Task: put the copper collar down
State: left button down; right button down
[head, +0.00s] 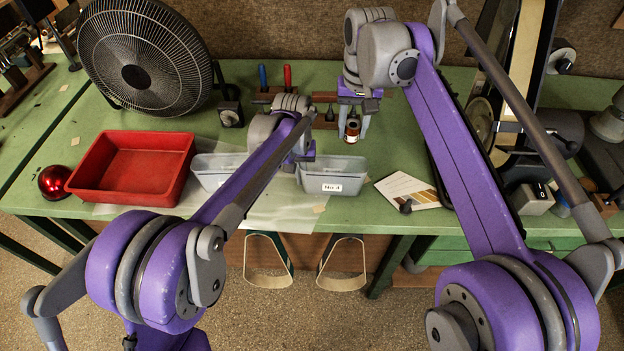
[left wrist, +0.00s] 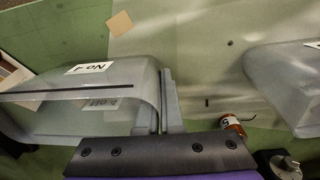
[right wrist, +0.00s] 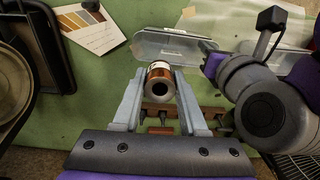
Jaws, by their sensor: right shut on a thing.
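The copper collar (head: 352,128) is a short tube with a pale label band. In the right wrist view (right wrist: 158,82) its open end faces the camera. My right gripper (head: 353,118) is shut on it, with a finger on each side, behind the No 4 bin; its height above the bench is unclear. My left gripper (left wrist: 160,105) is at the side wall of the clear No 4 bin (head: 333,174). One finger shows outside the wall; the rest is unclear through the plastic, so its opening cannot be told.
A small copper-coloured labelled piece (left wrist: 232,125) stands on the green bench. A second clear bin (head: 213,172), a red tray (head: 133,165) and a fan (head: 145,58) are at left. A wooden tool rack (right wrist: 180,113) is behind. A colour card (head: 407,190) lies at right.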

aim_at(338, 180)
jog(key=shift+n+g, duration=0.3)
jog(key=shift+g, duration=0.1)
jog(key=f, duration=0.4)
jog(key=a+f, duration=0.1)
jog(key=f, duration=0.4)
jog(key=a+f, duration=0.1)
jog(key=f, duration=0.4)
jog(key=shift+f, duration=2.45)
jog(key=shift+f, duration=0.15)
jog(key=shift+c, duration=2.2)
grip_release()
